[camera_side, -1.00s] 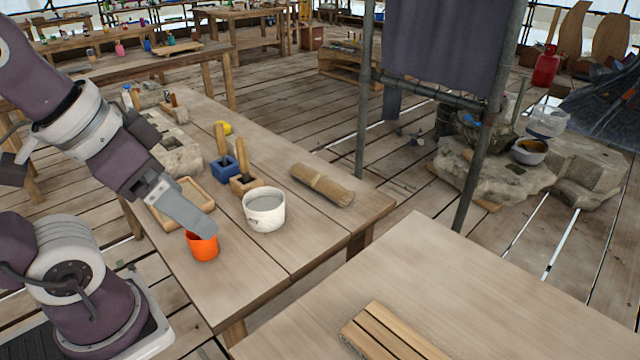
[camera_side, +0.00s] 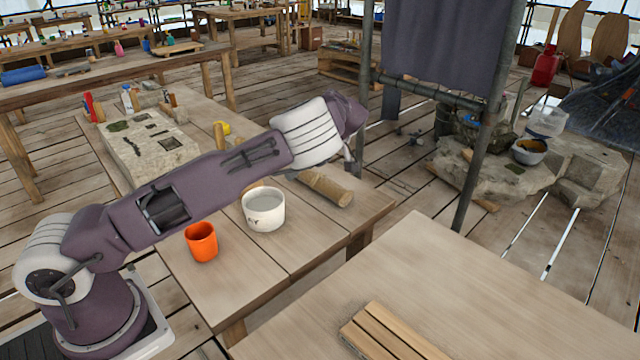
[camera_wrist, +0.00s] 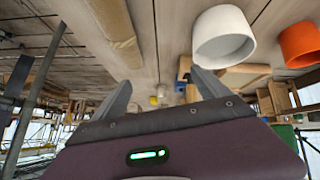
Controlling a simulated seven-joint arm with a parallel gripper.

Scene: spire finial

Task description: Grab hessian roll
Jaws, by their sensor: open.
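The hessian roll (camera_side: 328,188) is a tan cylinder with a band around it, lying on the near workbench to the right of the white bucket. Its left end is partly hidden behind my arm in the side view. In the wrist view the roll (camera_wrist: 120,34) shows at the upper left, outside my fingers. My gripper (camera_wrist: 160,82) is open, with nothing between its fingers. In the side view it is mostly hidden by my wrist, above and behind the roll and apart from it.
A white bucket (camera_side: 263,211) and an orange cup (camera_side: 202,242) stand on the same bench, left of the roll. A carved stone block (camera_side: 150,150) lies farther left. Wooden slats (camera_side: 385,335) lie on the front table. A metal pole (camera_side: 490,120) rises right of the bench.

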